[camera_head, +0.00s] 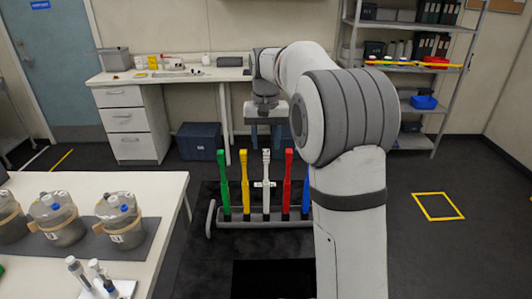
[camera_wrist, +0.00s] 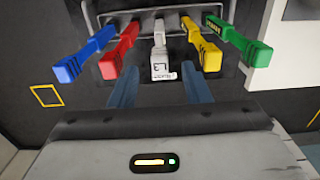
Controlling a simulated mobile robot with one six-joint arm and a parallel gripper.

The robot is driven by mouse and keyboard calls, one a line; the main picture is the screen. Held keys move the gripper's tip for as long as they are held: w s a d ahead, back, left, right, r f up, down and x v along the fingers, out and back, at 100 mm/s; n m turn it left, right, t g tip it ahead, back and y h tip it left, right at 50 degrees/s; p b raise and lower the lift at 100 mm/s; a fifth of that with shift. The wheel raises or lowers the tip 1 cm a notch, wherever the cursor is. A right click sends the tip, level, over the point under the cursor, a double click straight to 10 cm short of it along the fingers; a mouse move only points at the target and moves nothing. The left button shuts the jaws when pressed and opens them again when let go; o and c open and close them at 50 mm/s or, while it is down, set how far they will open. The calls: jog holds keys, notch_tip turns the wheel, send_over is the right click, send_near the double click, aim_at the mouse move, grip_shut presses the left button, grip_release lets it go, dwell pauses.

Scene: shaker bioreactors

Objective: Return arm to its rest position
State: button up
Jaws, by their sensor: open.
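My arm (camera_head: 350,220) rises on the right of the head view and bends over toward the back, with my gripper (camera_head: 264,142) hanging fingers down at its far end. The two blue-grey fingers are apart with nothing between them. In the wrist view my gripper (camera_wrist: 160,90) also shows open and empty, its fingers pointing toward a row of coloured handles.
A rack (camera_head: 245,223) holds green, yellow, white, red and blue handles upright. Several capped vessels (camera_head: 120,218) and pipettes stand on the left bench (camera_head: 150,183). A back bench (camera_head: 180,75) and shelf unit (camera_head: 440,104) line the wall. Floor at right is open around a yellow square (camera_head: 437,193).

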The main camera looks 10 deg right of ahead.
jog(key=shift+r, duration=0.5)
jog(key=shift+s, duration=0.25)
jog(key=s+f+n+t, duration=0.1)
jog(key=s+f, duration=0.2)
jog(key=s, duration=1.2)
jog(key=s+f+n+t, duration=0.1)
jog(key=s+f+t, duration=0.1)
jog(key=s, duration=1.3)
jog(key=shift+s+f, duration=0.15)
jog(key=shift+f, duration=0.75)
